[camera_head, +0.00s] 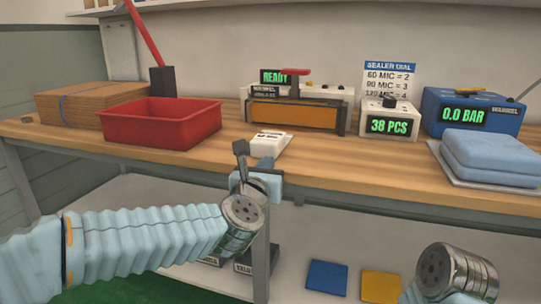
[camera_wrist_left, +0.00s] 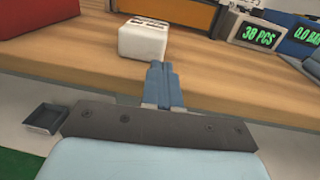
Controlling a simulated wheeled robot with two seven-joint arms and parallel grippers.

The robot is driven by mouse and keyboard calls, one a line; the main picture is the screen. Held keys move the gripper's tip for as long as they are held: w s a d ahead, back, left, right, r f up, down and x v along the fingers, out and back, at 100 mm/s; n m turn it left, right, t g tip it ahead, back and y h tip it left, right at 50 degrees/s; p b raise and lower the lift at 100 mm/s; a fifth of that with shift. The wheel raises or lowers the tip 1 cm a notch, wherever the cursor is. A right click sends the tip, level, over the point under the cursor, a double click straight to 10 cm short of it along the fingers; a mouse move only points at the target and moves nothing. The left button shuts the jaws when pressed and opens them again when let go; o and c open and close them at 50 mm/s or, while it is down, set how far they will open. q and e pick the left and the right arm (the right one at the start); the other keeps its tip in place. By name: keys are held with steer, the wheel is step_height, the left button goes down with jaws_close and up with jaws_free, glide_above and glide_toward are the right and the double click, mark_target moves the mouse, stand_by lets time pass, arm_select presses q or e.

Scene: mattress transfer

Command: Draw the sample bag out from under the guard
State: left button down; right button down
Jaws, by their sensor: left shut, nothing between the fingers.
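The sealer with an orange-amber front panel, which looks like the guard (camera_head: 292,115), stands at the back middle of the bench. Its lower edge shows at the top of the left wrist view (camera_wrist_left: 185,15). I cannot make out a sample bag under it in either view. My left gripper (camera_head: 263,164) is at the bench's front edge, in front of the sealer. Its blue fingers (camera_wrist_left: 161,78) are shut and empty, just short of a white block (camera_wrist_left: 143,39) with slots on top. My right wrist shows at lower right, but no right fingers are visible.
A red tray (camera_head: 160,136) and a brown box (camera_head: 66,107) stand at left. Right of the sealer are a white counter (camera_head: 388,122), a blue gauge box (camera_head: 472,113) and stacked light-blue pads (camera_head: 490,158). Bare bench (camera_head: 345,160) lies right of the white block.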

mark_target(273, 153)
arm_select(q)
steer(key=x, duration=0.4)
steer(key=shift+p, duration=0.4)
steer(key=shift+w, duration=0.1)
steer(key=shift+w+d+f+b, duration=0.2)
steer(key=shift+w+b, duration=0.2)
steer(key=shift+b, duration=0.2)
steer(key=shift+w, duration=0.35)
steer(key=shift+w+r, duration=0.1)
steer(key=shift+r, duration=0.05)
